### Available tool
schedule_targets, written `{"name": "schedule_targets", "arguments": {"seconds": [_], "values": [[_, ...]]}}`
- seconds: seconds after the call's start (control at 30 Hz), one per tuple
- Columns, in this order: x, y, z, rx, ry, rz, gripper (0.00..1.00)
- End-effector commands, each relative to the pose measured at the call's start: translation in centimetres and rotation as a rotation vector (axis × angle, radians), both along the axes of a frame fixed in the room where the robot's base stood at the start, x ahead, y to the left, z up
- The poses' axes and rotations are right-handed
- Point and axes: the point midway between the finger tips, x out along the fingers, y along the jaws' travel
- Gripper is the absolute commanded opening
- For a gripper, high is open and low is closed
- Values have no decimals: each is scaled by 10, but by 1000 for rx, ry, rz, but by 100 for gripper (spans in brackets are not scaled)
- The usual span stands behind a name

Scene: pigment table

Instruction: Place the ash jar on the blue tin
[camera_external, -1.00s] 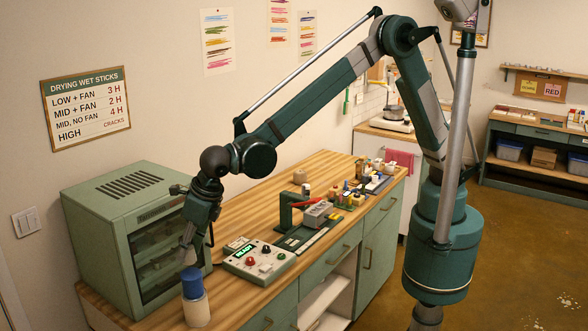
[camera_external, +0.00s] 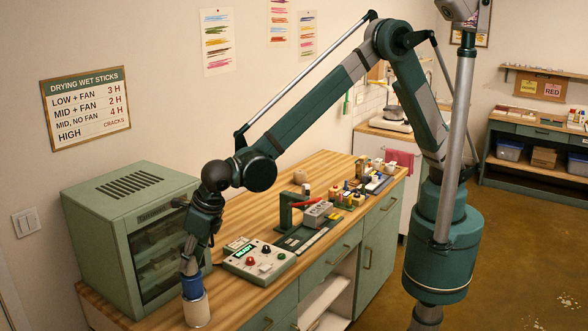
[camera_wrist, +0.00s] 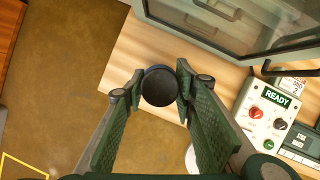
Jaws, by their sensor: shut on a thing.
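I cannot tell whether that cylinder is the ash jar. My gripper (camera_external: 190,268) points down from above, its fingers at the upper part of the tin. In the wrist view the fingertips (camera_wrist: 160,88) close on both sides of a round dark top with a bluish rim (camera_wrist: 160,86), which looks like the tin's top.
A green drying oven (camera_external: 130,235) stands close at the left. A control box (camera_external: 259,260) with a READY display is to the right. Several small pots and tools stand farther back on the wooden bench (camera_external: 240,222). The bench edge is close to the cylinder.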

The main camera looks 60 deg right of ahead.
Motion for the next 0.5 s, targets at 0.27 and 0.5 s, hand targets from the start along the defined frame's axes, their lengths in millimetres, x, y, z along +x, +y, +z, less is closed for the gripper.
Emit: {"name": "schedule_targets", "arguments": {"seconds": [0.27, 0.5], "values": [[0, 0, -2, 0, 0, 0, 43], [0, 0, -2, 0, 0, 0, 43]]}}
